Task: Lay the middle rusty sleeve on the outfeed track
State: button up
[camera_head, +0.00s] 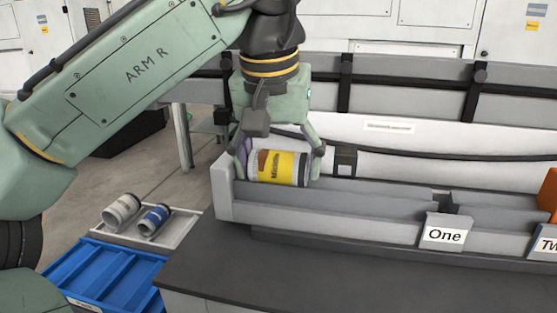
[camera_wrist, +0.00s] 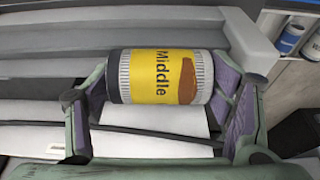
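The middle sleeve (camera_head: 277,167) is a short cylinder with grey ends, a yellow band marked "Middle" and a brown rusty patch; it also shows in the wrist view (camera_wrist: 158,77). It lies level at the left end of the long grey track (camera_head: 365,212). I cannot tell whether it rests on the track or hangs just above it. My gripper (camera_head: 279,160) points down with one finger at each end of the sleeve. In the wrist view its purple pads (camera_wrist: 162,92) appear to touch both sleeve ends.
The track carries a "One" sign (camera_head: 444,234). A grey rail runs behind it.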

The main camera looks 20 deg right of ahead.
jog(key=o, duration=0.3)
jog(key=shift+r, duration=0.3)
jog(key=v, duration=0.4)
jog(key=shift+s+r, duration=0.1)
jog(key=shift+r, duration=0.1)
jog(key=s+a, duration=0.6)
jog(key=s, duration=0.4)
jog(key=shift+a, duration=0.4)
